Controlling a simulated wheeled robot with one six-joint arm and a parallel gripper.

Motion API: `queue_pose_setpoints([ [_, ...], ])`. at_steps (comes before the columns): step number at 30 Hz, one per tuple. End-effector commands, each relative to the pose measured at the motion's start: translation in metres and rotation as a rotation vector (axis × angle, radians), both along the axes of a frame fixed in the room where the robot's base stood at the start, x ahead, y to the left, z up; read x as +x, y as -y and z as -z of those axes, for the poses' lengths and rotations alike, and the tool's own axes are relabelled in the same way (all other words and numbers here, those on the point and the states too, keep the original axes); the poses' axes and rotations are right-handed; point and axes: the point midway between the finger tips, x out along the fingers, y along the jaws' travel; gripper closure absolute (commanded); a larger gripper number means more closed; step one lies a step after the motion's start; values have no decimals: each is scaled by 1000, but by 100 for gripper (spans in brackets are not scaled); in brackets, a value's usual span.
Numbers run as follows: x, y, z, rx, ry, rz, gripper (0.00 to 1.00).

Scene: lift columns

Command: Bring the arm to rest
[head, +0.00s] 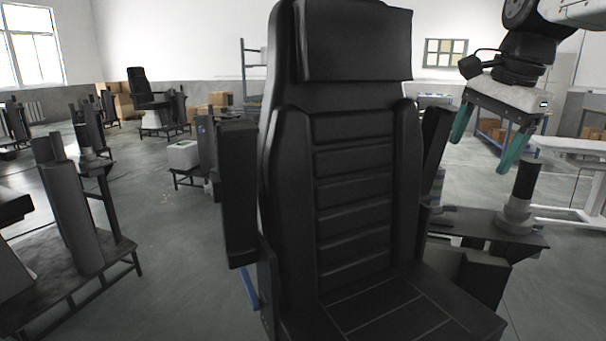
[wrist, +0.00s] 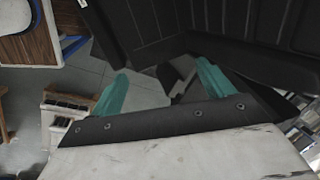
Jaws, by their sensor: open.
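My gripper (head: 482,150) hangs from my arm at the upper right of the head view, with its two green fingers spread apart and nothing between them. It points down, to the right of the black chair (head: 366,170) and apart from it in that view. In the wrist view my gripper (wrist: 162,85) shows its two green fingertips wide apart. The chair's black padded surface (wrist: 235,25) fills the top of that view, beyond the fingers.
The large chair stands close in front of me. A dark column (head: 520,195) on a low platform stands below my gripper at right. A white table (head: 575,150) is at the far right. Another platform with columns (head: 75,215) stands at left. Grey floor (head: 170,270) is open between.

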Motion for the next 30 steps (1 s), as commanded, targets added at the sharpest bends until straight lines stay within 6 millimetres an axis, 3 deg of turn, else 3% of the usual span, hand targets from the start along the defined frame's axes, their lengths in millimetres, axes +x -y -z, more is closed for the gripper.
queue_pose_setpoints([
  [1,-30,-9,15,-37,-1,-116,20],
  [6,-121,-25,82,-165,-15,-549,20],
  [9,-166,-29,121,-222,-25,-778,20],
  [12,-199,-30,154,-265,-34,-955,20],
  [18,-228,-31,187,-299,-45,-1127,20],
  [30,-229,-31,188,-300,-47,-1137,20],
])
